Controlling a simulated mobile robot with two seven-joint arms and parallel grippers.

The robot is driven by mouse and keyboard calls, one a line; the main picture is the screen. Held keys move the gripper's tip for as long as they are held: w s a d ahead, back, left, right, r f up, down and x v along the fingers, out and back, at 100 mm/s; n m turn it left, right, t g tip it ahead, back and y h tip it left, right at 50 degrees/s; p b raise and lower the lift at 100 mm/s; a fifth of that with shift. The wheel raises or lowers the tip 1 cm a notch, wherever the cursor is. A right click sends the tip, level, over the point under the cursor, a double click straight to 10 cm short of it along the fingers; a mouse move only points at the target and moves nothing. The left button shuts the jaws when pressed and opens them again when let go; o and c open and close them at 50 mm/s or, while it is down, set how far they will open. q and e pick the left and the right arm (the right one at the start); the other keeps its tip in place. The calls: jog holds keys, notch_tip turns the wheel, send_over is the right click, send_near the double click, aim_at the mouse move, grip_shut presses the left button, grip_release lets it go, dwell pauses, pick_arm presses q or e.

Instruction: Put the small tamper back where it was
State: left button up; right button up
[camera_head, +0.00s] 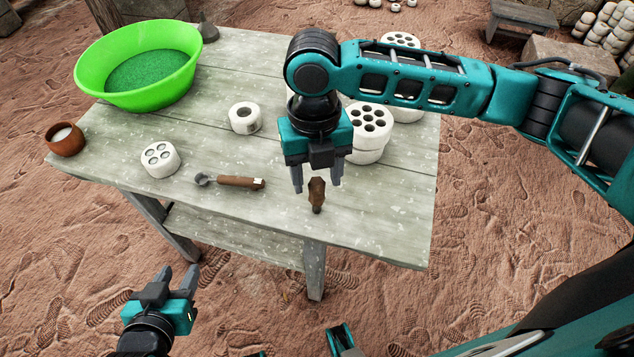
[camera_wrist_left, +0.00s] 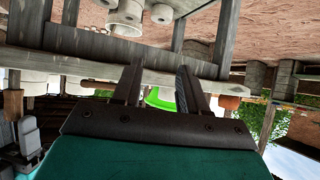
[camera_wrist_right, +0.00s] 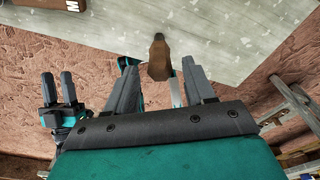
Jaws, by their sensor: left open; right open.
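The small tamper (camera_head: 317,196), which I take to be the brown wooden piece, is on the table near its front edge; it looks upright. My right gripper (camera_head: 316,184) is just above and behind it, pointing down with its fingers open. In the right wrist view the tamper (camera_wrist_right: 158,58) shows beyond and between the open fingertips; I cannot tell whether they touch it. My left gripper (camera_head: 178,276) is open and empty, in front of the table and off its edge. The left wrist view shows its empty fingers (camera_wrist_left: 155,85) facing the table's edge.
A wooden-handled tool (camera_head: 238,182) lies left of the tamper. White perforated cylinders (camera_head: 160,160), a white ring (camera_head: 245,117), a green basin (camera_head: 140,100) and a brown cup (camera_head: 65,147) stand on the table (camera_head: 395,215). The tabletop right of the tamper is clear.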

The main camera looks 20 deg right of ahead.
jog(key=r, duration=0.5)
jog(key=w+r+p, duration=0.1)
jog(key=r, duration=0.1)
jog(key=shift+r, duration=0.4)
pick_arm(q)
jog(key=shift+s+a+r, duration=0.15)
jog(key=shift+s+a, duration=0.15)
pick_arm(e)
jog(key=shift+s, duration=0.1)
